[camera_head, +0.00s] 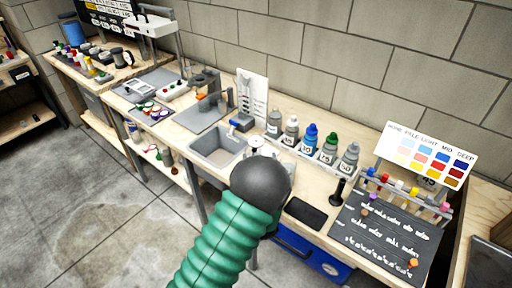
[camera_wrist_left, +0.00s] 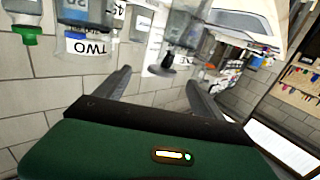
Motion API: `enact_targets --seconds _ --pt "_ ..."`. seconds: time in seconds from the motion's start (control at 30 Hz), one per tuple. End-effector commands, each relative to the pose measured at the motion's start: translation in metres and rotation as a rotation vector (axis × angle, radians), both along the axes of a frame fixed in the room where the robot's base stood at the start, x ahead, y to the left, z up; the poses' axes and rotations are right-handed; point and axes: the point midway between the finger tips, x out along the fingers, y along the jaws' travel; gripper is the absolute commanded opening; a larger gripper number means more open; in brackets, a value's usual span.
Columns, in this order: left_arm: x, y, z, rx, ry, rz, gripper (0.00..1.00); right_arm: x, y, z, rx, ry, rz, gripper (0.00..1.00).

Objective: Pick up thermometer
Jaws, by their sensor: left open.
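I cannot make out the thermometer for certain in either view. My left arm, green and ribbed, comes up from the bottom of the head view and ends in a dark round wrist over the front of the bench, right of the sink. This wrist hides the gripper's fingers and part of the bench. In the left wrist view, my left gripper (camera_wrist_left: 160,76) has its two dark fingers wide apart, with nothing visibly held between them. My right gripper is in neither view.
A row of bottles with coloured caps (camera_head: 311,137) stands behind the wrist. A grey sink (camera_head: 217,148) is to its left. A black flat pad (camera_head: 306,213), a dark upright item (camera_head: 337,191) and a dark labelled board (camera_head: 382,235) are to its right. A block wall closes the back.

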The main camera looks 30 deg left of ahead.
Motion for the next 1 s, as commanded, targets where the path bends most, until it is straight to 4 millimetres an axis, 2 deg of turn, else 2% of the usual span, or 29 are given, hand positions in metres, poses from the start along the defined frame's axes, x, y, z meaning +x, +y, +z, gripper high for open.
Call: enact_targets --seconds 0.1,0.27,0.5,0.77,1.0 --pt "0.02 0.015 0.001 0.002 -0.001 0.001 0.79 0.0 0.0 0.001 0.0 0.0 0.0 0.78" --pt "0.033 0.024 0.0 0.002 0.001 -0.001 0.79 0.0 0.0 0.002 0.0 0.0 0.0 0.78" --pt "0.064 0.052 -0.003 0.001 -0.001 0.0 0.79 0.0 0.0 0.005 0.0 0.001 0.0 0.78" --pt "0.07 0.056 -0.004 0.0 0.001 -0.002 0.79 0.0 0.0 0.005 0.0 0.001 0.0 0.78" --pt "0.07 0.056 -0.004 0.0 0.001 -0.002 0.5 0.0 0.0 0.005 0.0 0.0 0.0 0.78"
